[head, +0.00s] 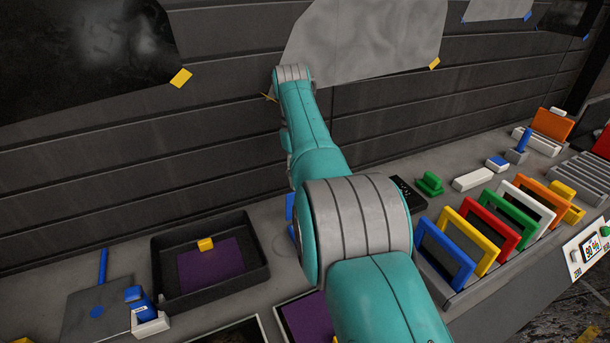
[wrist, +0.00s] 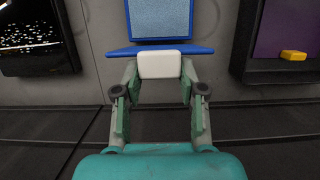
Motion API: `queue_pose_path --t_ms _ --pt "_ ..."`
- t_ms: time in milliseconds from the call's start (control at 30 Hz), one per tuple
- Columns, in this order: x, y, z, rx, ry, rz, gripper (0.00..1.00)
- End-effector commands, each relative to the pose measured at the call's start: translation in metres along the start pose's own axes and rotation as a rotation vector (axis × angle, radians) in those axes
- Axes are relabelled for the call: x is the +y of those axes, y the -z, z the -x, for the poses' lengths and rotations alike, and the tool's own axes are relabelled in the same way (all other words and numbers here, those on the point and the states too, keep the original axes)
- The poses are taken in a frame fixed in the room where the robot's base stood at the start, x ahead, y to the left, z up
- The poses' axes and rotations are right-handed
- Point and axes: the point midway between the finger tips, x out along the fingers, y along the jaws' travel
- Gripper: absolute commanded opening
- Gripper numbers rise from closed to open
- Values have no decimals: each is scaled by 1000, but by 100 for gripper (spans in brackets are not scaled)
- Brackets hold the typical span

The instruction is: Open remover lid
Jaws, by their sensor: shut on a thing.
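In the wrist view, the remover box is a blue-rimmed container (wrist: 160,18) with a speckled pale blue inside, at the top centre. Its blue lid (wrist: 118,52) shows almost edge-on as a wide bar just below the box, and the inside is uncovered. My gripper (wrist: 160,70) is shut on the white handle (wrist: 160,62) of the lid, one finger on each side. Whether the lid still touches the box at its edge I cannot tell. In the head view my arm hides the gripper; only a blue sliver (head: 290,207) shows beside the arm.
A black tray (head: 158,283) with purple film and a yellow block (head: 205,244) lies left of my arm. A blue bottle (head: 138,299) stands further left. A rack of coloured frames (head: 444,254) stands to the right. The dark panelled wall (head: 120,165) rises behind the bench.

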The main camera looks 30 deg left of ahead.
Motion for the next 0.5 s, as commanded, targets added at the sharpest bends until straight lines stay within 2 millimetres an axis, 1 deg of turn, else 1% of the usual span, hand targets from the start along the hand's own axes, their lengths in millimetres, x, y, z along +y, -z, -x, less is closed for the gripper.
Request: queue_pose_path --t_ms 33,300,333,367,400,433,500 --pt "-1 -1 -7 -12 3 1 0" --pt "-1 0 -7 -12 3 1 0" --pt "-1 0 -7 -12 3 1 43" --pt "-1 0 -7 -12 3 1 50" --pt "-1 0 -7 -11 3 1 60" --pt "-1 0 -7 -10 3 1 67" --pt "-1 0 -5 -8 2 1 67"
